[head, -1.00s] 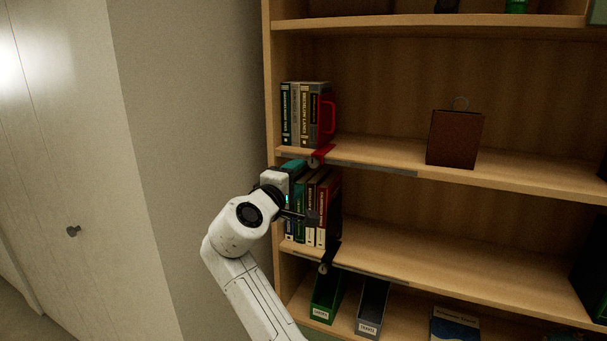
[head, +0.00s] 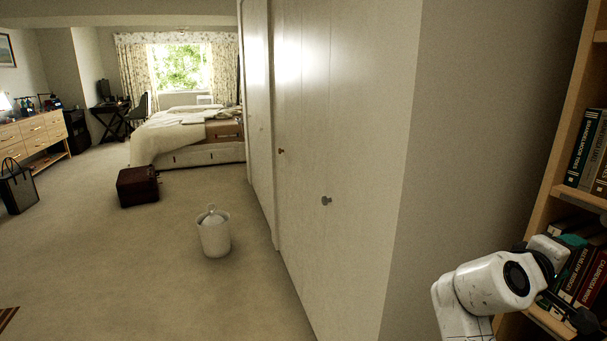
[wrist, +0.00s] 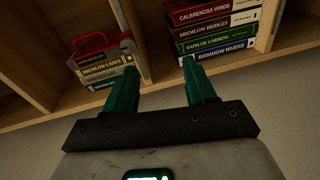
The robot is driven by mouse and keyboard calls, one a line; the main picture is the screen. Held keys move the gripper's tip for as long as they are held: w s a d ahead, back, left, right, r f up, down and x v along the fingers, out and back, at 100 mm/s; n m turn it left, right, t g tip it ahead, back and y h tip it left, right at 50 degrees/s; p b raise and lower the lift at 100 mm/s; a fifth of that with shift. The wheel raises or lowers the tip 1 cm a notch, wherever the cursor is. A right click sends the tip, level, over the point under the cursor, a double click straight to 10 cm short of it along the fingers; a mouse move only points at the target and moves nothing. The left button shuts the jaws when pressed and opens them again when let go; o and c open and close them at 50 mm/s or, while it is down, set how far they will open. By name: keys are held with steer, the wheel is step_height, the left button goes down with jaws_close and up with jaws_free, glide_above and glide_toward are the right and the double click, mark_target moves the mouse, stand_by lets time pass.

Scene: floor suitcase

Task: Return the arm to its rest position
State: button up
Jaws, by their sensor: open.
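My arm (head: 487,287) shows at the lower right of the head view, bent in front of the bookshelf. My gripper (wrist: 160,66) has two teal fingers spread wide apart in the wrist view, with nothing between them. The fingers point toward the shelf's books; I see no contact. In the head view the gripper is partly hidden by the wrist, close to the lower row of books (head: 590,272).
The bookshelf (head: 562,150) stands close at the right, beside a wall and white closet doors (head: 340,120). Open carpet lies to the left, with a white bin (head: 214,236), a dark brown suitcase (head: 138,187) and a bag (head: 18,187). A bed (head: 185,135) is farther back.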

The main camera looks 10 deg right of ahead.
steer(key=s+a+f+y+p, duration=0.1)
steer(key=s+a+f+y, duration=0.25)
steer(key=f, duration=0.45)
steer(key=s+a+f+t+y, duration=0.1)
steer(key=s+a+f+y, duration=0.15)
steer(key=a+f, duration=0.4)
steer(key=s+a+f+y+p, duration=0.1)
steer(key=s+a+f+y, duration=0.15)
steer(key=f, duration=0.65)
steer(key=s+a+f+g+y, duration=0.1)
steer(key=s+a+f+y, duration=0.3)
steer(key=s+a, duration=0.3)
steer(key=s+a+f+m+g+y+p, duration=0.1)
steer(key=s+a+f+y, duration=0.2)
steer(key=s+a+f, duration=0.2)
steer(key=s+a, duration=0.2)
steer(key=s, duration=0.1)
steer(key=shift+a+y, duration=0.15)
steer(key=shift+y, duration=0.2)
